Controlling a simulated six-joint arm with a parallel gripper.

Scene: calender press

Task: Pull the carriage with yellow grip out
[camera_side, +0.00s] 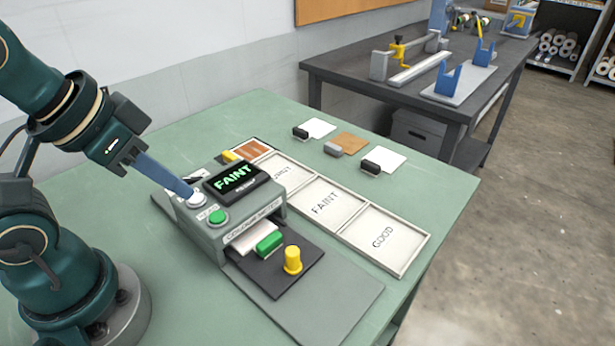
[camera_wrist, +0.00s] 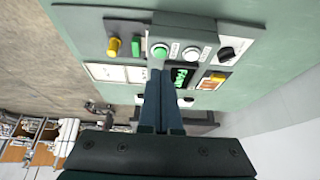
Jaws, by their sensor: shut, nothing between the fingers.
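The carriage is a dark plate (camera_side: 267,278) reaching out of the front of the grey colour meter (camera_side: 232,241). Its upright yellow grip (camera_side: 292,260) stands near the outer end and also shows in the wrist view (camera_wrist: 114,46). A white card with a green clip (camera_side: 268,241) lies on the carriage, its far part hidden inside the meter. The display (camera_side: 235,177) reads FAINT. My gripper (camera_side: 189,193) is shut and empty, its tip at the white button (camera_side: 197,201); I cannot tell whether it touches. The yellow grip is well apart from my gripper.
A green button (camera_side: 217,216) sits beside the white one. Framed trays, including FAINT (camera_side: 324,203) and GOOD (camera_side: 383,238), lie behind the meter. Several clipped cards (camera_side: 383,160) lie farther back. The green table is clear around the carriage's outer end.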

